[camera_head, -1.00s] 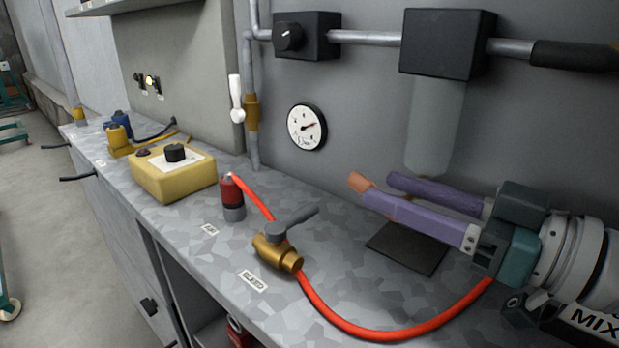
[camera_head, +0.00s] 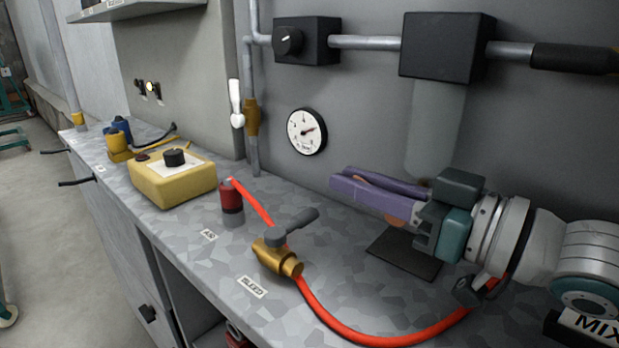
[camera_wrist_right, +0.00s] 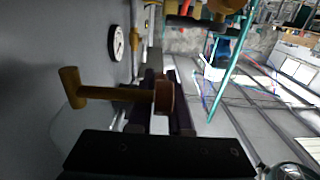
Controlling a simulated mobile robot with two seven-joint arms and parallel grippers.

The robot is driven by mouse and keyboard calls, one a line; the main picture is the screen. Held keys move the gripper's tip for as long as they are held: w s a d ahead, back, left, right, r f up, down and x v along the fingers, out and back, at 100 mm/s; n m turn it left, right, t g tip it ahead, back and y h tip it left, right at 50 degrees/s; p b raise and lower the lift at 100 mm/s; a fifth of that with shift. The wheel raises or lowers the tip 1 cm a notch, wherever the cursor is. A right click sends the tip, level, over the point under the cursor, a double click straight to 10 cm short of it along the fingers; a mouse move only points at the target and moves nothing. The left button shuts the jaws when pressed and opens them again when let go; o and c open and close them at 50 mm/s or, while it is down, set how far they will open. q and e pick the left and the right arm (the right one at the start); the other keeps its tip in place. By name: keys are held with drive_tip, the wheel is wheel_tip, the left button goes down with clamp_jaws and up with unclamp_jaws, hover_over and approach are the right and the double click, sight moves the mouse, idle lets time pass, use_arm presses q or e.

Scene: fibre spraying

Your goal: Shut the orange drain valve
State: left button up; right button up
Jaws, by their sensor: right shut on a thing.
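The orange drain valve (camera_head: 395,222) shows only in small part in the head view, below the near finger of my right gripper (camera_head: 340,187). In the right wrist view, an orange-brown T-shaped part (camera_wrist_right: 110,93) has a crossbar at the left and a round end (camera_wrist_right: 164,97) between the fingers. My right gripper (camera_wrist_right: 168,85) is shut on this orange part. In the head view its purple fingers point left, beneath the translucent bowl (camera_head: 438,120). They hide most of the valve, so its exact turn cannot be told. My left gripper is not in view.
A brass valve (camera_head: 275,258) with a grey lever and a red hose (camera_head: 350,335) lies in front. A yellow box (camera_head: 172,182) and a red cylinder (camera_head: 231,203) stand to its left. A gauge (camera_head: 306,131) is on the wall. A dark mat (camera_head: 405,262) lies under the gripper.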

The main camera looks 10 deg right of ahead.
clamp_jaws()
drive_tip(key=g+p, duration=0.1)
drive_tip(key=p, duration=0.1)
drive_tip(key=g+h+p, duration=0.1)
drive_tip(key=p, duration=0.2)
drive_tip(key=shift+w+a+f+h, duration=0.1)
drive_tip(key=shift+w+f+h, duration=0.05)
drive_tip(key=shift+h, duration=0.15)
drive_tip(key=shift+f+g+p, duration=0.3)
drive_tip(key=shift+f+p, duration=0.15)
drive_tip(key=shift+p, duration=0.1)
drive_tip(key=shift+f, duration=0.15)
drive_tip(key=o, duration=0.6)
unclamp_jaws()
